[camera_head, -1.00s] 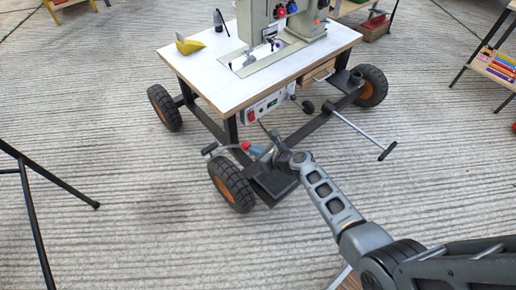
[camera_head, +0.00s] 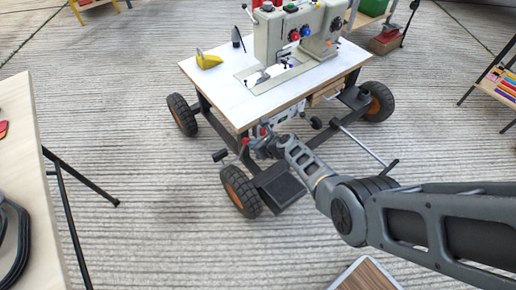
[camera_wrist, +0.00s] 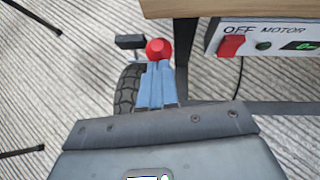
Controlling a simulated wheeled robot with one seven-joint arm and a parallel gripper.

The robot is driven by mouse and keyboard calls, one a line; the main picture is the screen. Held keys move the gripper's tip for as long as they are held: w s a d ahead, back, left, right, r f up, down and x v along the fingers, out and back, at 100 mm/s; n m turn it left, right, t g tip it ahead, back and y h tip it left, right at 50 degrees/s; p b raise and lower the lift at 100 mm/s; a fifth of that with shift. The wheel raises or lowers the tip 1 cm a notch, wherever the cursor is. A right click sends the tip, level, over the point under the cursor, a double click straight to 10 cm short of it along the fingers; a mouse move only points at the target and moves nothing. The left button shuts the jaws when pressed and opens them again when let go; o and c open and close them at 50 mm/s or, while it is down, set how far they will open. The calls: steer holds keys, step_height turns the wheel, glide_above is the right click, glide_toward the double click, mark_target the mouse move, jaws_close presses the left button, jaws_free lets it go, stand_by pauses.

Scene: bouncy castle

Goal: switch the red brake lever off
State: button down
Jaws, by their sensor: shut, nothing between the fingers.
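The brake lever's red knob (camera_wrist: 158,49) shows in the wrist view just beyond my fingertips, at the cart's front left corner. The red knob (camera_head: 245,141) is small in the head view, above the front left wheel. My gripper (camera_head: 262,146) is shut and empty beside it. Its blue fingers (camera_wrist: 156,85) lie together and their tips meet the knob in the picture; whether they touch it I cannot tell. The lever's shaft is mostly hidden behind my gripper.
A panel marked OFF MOTOR (camera_wrist: 268,38) with a red switch (camera_wrist: 231,46) is close on the right, under the wooden tabletop (camera_wrist: 180,8). The front left wheel (camera_head: 241,191) is below. A sewing machine (camera_head: 292,35) stands on top. A table (camera_head: 22,150) is at left.

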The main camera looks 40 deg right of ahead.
steer(key=shift+w+r, duration=0.35)
steer(key=shift+w, duration=0.35)
steer(key=shift+s, duration=0.1)
